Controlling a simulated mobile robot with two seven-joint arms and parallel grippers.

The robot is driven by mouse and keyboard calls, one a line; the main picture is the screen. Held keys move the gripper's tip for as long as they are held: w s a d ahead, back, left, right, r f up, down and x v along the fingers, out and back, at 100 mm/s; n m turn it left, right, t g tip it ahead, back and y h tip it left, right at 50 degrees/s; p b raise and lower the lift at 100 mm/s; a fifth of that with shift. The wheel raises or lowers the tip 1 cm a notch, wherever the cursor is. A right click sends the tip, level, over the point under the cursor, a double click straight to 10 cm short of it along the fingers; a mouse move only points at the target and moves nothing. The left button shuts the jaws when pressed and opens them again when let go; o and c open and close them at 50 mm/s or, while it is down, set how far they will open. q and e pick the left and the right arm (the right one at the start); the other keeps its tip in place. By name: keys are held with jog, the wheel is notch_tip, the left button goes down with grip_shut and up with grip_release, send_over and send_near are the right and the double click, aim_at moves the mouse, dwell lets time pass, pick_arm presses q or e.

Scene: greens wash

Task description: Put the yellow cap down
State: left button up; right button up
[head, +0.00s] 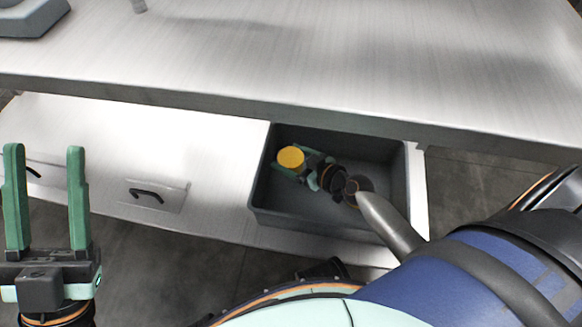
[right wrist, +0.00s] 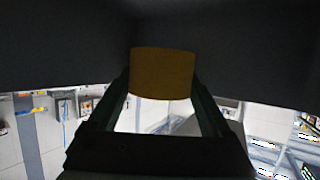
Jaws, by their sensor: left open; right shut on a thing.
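The yellow cap (head: 291,157) is a short round piece. My right gripper (head: 299,168) is shut on it, inside or just above the dark grey basin (head: 258,190) near its left wall. In the right wrist view the cap (right wrist: 162,73) sits between the two fingertips of my right gripper (right wrist: 162,88), with dark basin surfaces behind it. I cannot tell whether the cap touches the basin floor. My left gripper (head: 45,165) is open and empty, fingers pointing up, at the far left, apart from the cap.
A steel counter (head: 300,50) crosses the view above and behind the basin. A lower pale surface (head: 200,150) with a black handle (head: 147,194) lies left of the basin. A grey object (head: 30,18) stands on the counter at the top left. My right arm covers the lower right.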

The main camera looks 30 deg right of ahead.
aim_at(291, 167)
jog(key=f+b, duration=0.1)
jog(key=f, duration=0.1)
jog(key=f+b, duration=0.1)
jog(key=shift+w+d+f, duration=0.15)
jog(key=shift+w+f, duration=0.05)
jog(key=shift+f, duration=0.2)
jog(key=shift+r, duration=0.1)
jog(key=shift+f, duration=0.4)
jog(key=shift+f, duration=0.2)
jog(key=o, duration=1.3)
jog(key=shift+o, duration=0.2)
